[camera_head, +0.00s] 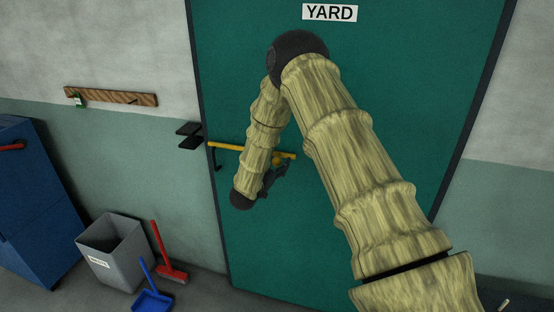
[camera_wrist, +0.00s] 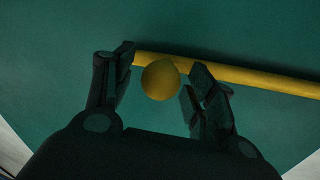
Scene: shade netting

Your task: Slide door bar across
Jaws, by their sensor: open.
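A yellow door bar (camera_head: 226,146) lies across the green door (camera_head: 370,110) marked YARD. Its left end is near the door's left edge, apart from a dark bracket (camera_head: 190,135) on the wall. Part of the bar is hidden behind my arm. In the wrist view the bar (camera_wrist: 260,79) runs to the right, with a round yellow knob (camera_wrist: 160,80) standing out from it. My gripper (camera_wrist: 155,85) is open, with one finger on each side of the knob. I cannot tell whether either finger touches it. In the head view my gripper (camera_head: 275,175) is at the bar's right part.
A blue cabinet (camera_head: 40,210), a grey bin (camera_head: 112,250), a red broom (camera_head: 168,262) and a blue dustpan (camera_head: 152,298) stand at the left. A wooden hook rail (camera_head: 110,96) is on the wall. The door face around the bar is clear.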

